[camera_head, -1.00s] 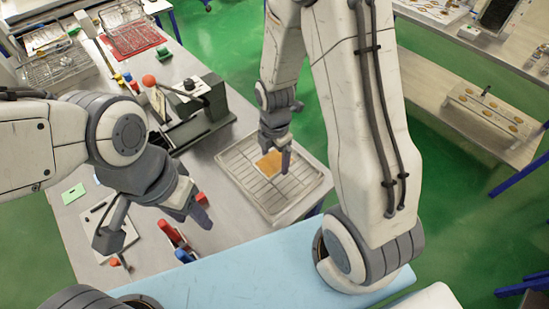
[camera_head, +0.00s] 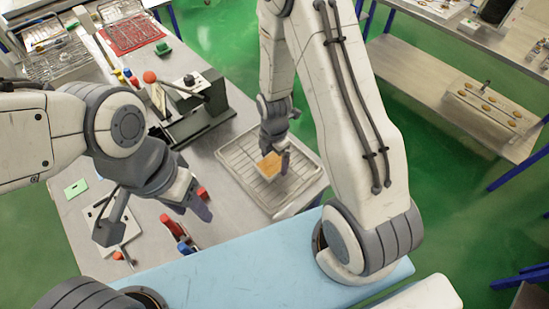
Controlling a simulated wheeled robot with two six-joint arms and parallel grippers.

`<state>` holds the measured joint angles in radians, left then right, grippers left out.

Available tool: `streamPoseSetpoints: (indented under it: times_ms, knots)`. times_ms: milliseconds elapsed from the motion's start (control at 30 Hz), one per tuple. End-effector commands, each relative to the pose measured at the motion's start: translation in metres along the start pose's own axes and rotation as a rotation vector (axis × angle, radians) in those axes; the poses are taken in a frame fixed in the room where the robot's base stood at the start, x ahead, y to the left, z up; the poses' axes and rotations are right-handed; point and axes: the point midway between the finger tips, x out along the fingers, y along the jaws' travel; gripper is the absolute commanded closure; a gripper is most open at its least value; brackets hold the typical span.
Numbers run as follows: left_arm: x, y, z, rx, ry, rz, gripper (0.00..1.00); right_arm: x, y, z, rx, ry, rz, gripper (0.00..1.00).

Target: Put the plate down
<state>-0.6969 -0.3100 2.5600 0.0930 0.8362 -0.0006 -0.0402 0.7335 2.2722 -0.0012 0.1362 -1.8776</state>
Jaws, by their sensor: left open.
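A small square plate (camera_head: 269,164) with an orange top and a pale side is over the wire-rack tray (camera_head: 226,154). My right gripper (camera_head: 275,157) is at the plate's far right edge, with a finger against it, and appears shut on it. The other finger is mostly hidden, and I cannot tell whether the plate touches the rack. My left gripper (camera_head: 155,212) is wide open and empty, above the front left of the metal table (camera_head: 75,212).
Red and blue handled tools (camera_head: 178,230) lie below my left gripper. A dark green device (camera_head: 200,118) stands behind the tray. Wire baskets (camera_head: 128,25) are at the back left. A light blue surface (camera_head: 245,262) is in front.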

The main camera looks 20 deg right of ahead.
Motion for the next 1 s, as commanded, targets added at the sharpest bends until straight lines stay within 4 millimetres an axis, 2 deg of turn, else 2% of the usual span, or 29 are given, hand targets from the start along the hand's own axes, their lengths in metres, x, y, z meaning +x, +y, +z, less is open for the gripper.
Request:
streamPoseSetpoints:
  times_ms: [233,333,433,800,1000]
  knots:
    - [-0.001,0.0,0.0,0.0,0.0,0.0,0.5,-0.001,0.0,0.0,0.0,0.0,0.0,0.0]
    - [-0.005,0.0,0.0,0.0,0.0,0.0,0.5,-0.007,0.0,0.0,0.0,0.0,0.001,0.0]
    - [0.001,0.0,0.0,0.0,0.0,0.0,0.5,-0.015,0.001,0.0,0.0,-0.001,0.004,0.0]
    - [0.015,-0.001,0.001,-0.003,0.0,0.0,0.5,-0.083,0.002,0.001,0.0,-0.003,0.008,0.0]
    - [0.019,-0.001,0.001,-0.003,0.0,0.0,0.5,-0.113,0.001,0.001,0.0,-0.002,0.005,0.0]
